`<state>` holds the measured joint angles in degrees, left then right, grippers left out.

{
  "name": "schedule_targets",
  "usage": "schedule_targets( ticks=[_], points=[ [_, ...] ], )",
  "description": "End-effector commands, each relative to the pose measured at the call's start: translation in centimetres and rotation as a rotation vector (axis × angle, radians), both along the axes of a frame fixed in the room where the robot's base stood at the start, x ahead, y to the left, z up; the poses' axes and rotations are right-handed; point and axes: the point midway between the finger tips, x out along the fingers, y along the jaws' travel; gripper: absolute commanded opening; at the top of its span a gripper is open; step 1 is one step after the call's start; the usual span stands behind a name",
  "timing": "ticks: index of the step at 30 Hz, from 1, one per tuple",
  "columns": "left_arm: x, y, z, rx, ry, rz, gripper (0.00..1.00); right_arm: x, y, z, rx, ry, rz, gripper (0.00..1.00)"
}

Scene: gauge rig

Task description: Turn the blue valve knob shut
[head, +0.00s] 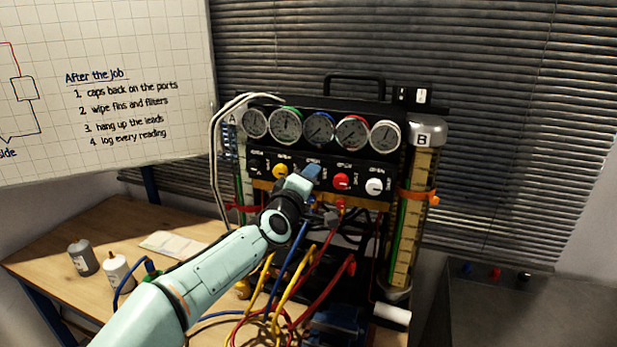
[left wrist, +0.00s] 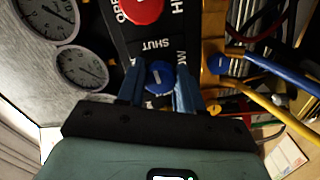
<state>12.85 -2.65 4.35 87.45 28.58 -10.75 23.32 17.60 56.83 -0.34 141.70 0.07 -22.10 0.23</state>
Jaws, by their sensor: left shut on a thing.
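The blue valve knob (left wrist: 159,77) sits on the black label strip of the gauge rig. In the left wrist view it is between the two blue fingers of my left gripper (left wrist: 161,88), which are shut on its sides. A short pale mark shows on its face, and the word SHUT is printed beside it. In the head view my left gripper (head: 307,178) reaches the knob row and hides the blue knob. My right gripper is not in view.
A yellow knob (head: 280,171) is left of my gripper; a red knob (head: 342,181) and a white knob (head: 375,186) are right of it. Several gauges sit above. Coloured hoses (head: 290,275) hang below. Bottles (head: 83,258) stand on the wooden table (head: 60,245).

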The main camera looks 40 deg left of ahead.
Motion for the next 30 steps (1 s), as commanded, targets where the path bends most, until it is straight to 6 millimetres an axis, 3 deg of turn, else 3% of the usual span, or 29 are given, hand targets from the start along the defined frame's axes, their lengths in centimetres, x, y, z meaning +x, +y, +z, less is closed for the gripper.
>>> schedule_targets(
  ticks=[9,25,26,27,30],
  points=[
    [0.01,-0.04,0.0,0.105,0.033,-0.001,0.05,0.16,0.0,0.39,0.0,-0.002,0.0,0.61],
    [0.01,-0.03,-0.04,0.125,0.04,-0.001,0.05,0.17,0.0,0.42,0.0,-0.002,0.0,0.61],
    [0.01,-0.03,-0.04,0.124,0.04,-0.001,0.45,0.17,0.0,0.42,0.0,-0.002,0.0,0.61],
    [0.01,-0.03,-0.04,0.124,0.04,-0.001,0.58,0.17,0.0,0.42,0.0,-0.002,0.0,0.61],
    [0.01,-0.02,-0.04,0.123,0.039,0.0,0.61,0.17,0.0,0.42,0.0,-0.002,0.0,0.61]
  ],
)
